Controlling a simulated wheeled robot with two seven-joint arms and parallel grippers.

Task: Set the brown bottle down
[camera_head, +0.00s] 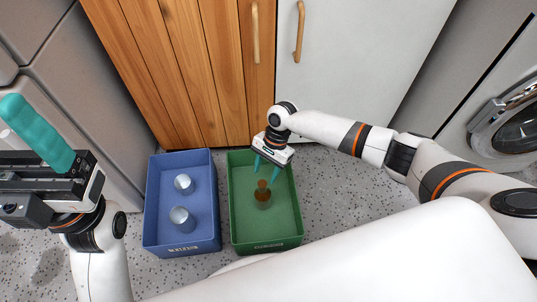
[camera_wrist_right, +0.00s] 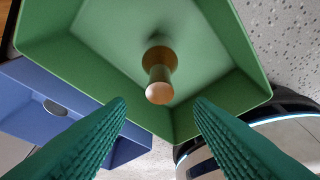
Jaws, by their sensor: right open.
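The brown bottle (camera_head: 262,197) stands upright inside the green bin (camera_head: 285,235), near the middle of its floor. In the right wrist view I look down on the bottle (camera_wrist_right: 159,72), with its pale round top towards me. My right gripper (camera_head: 266,168) is above the bin and the bottle. Its teal fingers are spread, and nothing is between their tips in the right wrist view (camera_wrist_right: 160,104). The bottle is clear of both fingers. My left gripper (camera_head: 18,115) is at the left edge of the head view; one teal finger shows clearly, and I cannot tell its opening.
A blue bin (camera_head: 160,215) stands left of the green bin with two silver cans (camera_head: 183,219) in it. Wooden cabinet doors (camera_head: 170,70) and a white door (camera_head: 360,50) rise behind. A washing machine (camera_head: 515,130) is at the right. Speckled floor surrounds the bins.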

